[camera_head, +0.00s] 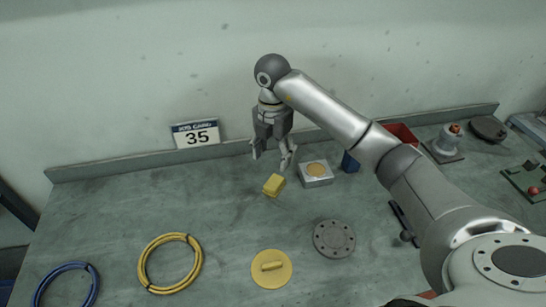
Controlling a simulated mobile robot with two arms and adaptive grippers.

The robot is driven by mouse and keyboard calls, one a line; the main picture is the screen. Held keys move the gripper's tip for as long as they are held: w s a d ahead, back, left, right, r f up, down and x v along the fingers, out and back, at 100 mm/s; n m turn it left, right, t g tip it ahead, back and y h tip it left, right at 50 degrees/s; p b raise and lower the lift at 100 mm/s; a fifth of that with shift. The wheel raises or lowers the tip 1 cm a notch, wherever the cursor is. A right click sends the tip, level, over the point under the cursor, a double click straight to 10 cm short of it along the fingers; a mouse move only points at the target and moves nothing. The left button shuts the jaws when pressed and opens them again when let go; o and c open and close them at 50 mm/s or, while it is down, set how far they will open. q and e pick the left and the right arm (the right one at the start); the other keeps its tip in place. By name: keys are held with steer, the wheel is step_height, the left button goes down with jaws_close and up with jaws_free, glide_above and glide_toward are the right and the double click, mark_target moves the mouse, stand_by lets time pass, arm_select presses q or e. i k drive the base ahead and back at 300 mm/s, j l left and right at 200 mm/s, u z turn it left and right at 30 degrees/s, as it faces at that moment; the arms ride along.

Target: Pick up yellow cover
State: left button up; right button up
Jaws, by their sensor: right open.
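The yellow cover (285,276), a round flat disc with a raised bar handle, lies on the grey workbench (100,215) near the front middle. My right gripper (272,163) points down above the back of the bench, well behind the cover. Its fingers are spread and nothing is between them. A small yellow block (274,185) sits just in front of and below the fingers, apart from them as far as I can see. My left gripper is not in view.
A grey flange (334,239) lies right of the cover; a yellow hose coil (146,263) and blue coil (84,284) lie left. A silver box (325,181), blue object (350,162) and red bin (406,135) stand behind. Bare bench surrounds the cover.

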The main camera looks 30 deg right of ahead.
mark_target(271, 268)
steer(key=z, duration=0.8)
steer(key=k, duration=0.5)
